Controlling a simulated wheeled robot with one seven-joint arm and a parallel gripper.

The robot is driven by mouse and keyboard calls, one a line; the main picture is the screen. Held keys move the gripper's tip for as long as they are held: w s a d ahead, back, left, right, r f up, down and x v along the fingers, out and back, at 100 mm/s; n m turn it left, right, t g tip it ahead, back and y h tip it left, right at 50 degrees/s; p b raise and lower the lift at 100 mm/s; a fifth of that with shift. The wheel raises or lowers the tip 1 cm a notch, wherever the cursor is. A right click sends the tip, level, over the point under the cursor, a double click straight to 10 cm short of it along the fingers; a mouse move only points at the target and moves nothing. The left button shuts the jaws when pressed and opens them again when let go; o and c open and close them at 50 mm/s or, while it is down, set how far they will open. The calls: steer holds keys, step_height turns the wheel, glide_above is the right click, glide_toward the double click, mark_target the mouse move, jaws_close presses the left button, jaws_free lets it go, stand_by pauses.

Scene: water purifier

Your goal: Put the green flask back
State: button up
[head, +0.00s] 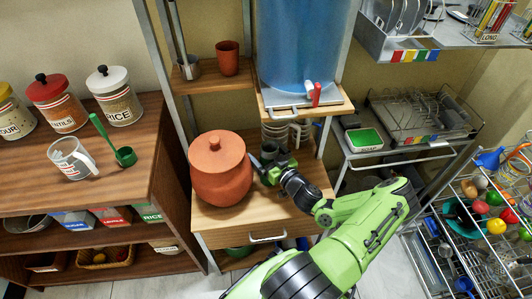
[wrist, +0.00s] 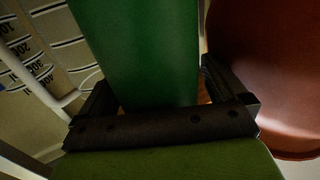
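A green flask (wrist: 140,50) fills most of the space between my fingers in the wrist view. My gripper (wrist: 160,90) has one finger on each side of it. A thin strip of wood shows by the right finger, and contact on both sides is not clear. In the head view my gripper (head: 270,165) is low over the wooden stand (head: 225,222), just right of the clay pot (head: 219,170). The flask is small and dark there, partly covered by my gripper.
The clay pot stands close beside my gripper; its reddish side also fills the right of the wrist view (wrist: 275,70). A blue water tank (head: 303,45) with a red tap (head: 316,93) is above and behind. White marked cups (head: 285,133) stand behind my gripper.

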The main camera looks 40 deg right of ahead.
steer(key=shift+r, duration=0.1)
steer(key=s+a+p, duration=0.1)
steer(key=s+p, duration=0.2)
steer(key=s, duration=0.9)
steer(key=shift+a, duration=0.3)
